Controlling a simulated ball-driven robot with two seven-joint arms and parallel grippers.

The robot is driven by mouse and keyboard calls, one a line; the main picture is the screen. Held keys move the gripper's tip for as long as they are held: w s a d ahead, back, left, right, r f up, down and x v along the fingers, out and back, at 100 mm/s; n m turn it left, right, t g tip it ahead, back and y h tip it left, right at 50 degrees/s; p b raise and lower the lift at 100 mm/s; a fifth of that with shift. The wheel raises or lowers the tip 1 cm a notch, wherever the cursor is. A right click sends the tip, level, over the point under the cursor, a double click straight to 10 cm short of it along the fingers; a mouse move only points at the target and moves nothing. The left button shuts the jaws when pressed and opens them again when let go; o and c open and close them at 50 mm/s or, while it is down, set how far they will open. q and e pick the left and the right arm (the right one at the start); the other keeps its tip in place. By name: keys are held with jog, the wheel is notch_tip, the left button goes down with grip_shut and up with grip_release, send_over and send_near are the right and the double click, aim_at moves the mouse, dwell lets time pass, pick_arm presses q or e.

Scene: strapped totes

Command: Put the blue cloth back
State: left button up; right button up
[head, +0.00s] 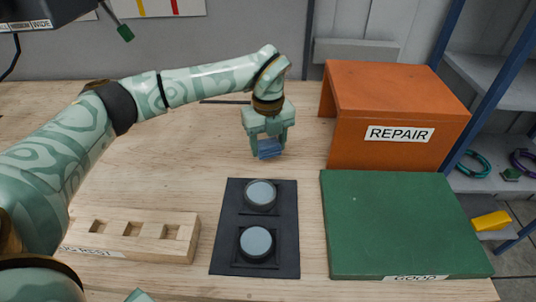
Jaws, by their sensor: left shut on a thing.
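My left gripper (268,150) hangs from its arm over the middle of the wooden table, behind the black mat. It is shut on the blue cloth (270,149), a small folded blue piece that shows between and below its fingers. Parts of the cloth are hidden by the fingers. I cannot tell whether the cloth touches the table top.
A black mat (229,225) with two round grey discs lies in front. An orange box (345,145) labelled REPAIR and a green mat (400,220) labelled GOOD are right. A wooden block (130,243) with square holes sits front left. Shelves (490,80) stand far right.

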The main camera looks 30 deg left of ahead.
aim_at(267, 153)
pick_arm(q)
jog(key=f, duration=0.2)
jog(key=f+b, duration=0.1)
jog(key=f, duration=0.1)
jog(key=shift+w+a, duration=0.15)
jog(key=shift+a, duration=0.05)
jog(key=shift+r, duration=0.1)
jog(key=o, duration=1)
jog(key=shift+o, duration=0.2)
notch_tip(267, 153, up, 11)
jog(key=p, duration=0.3)
jog(key=shift+r, duration=0.55)
